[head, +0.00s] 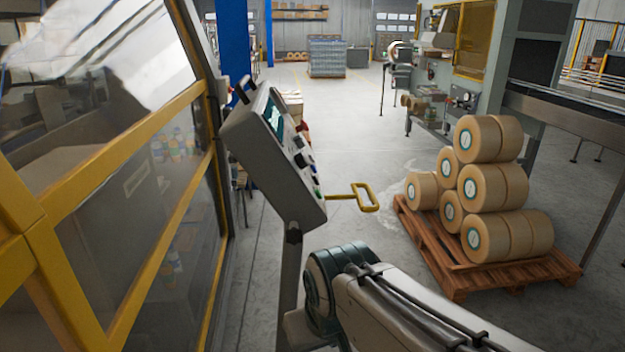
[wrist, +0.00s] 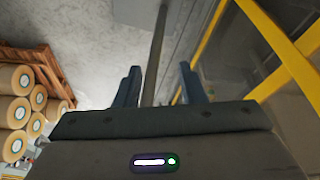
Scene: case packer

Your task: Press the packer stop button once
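The packer's grey control panel (head: 262,165) stands tilted on a post (head: 289,265) at the left of centre in the head view. Its face is seen edge-on, with a lit screen (head: 273,115), dark knobs (head: 301,159) and small blue and green buttons (head: 316,190). A red part (head: 304,128) shows at the panel's far edge; I cannot tell whether it is the stop button. My gripper (wrist: 159,70) is open in the wrist view, with its two dark fingers apart. A grey pole (wrist: 155,60) shows between them, apparently beyond. The gripper is hidden in the head view.
The yellow-framed packer guard (head: 125,135) fills the left side. A yellow handle (head: 360,197) sticks out right of the panel. A wooden pallet (head: 455,283) of tape-like rolls (head: 480,187) stands at right. Open floor lies beyond.

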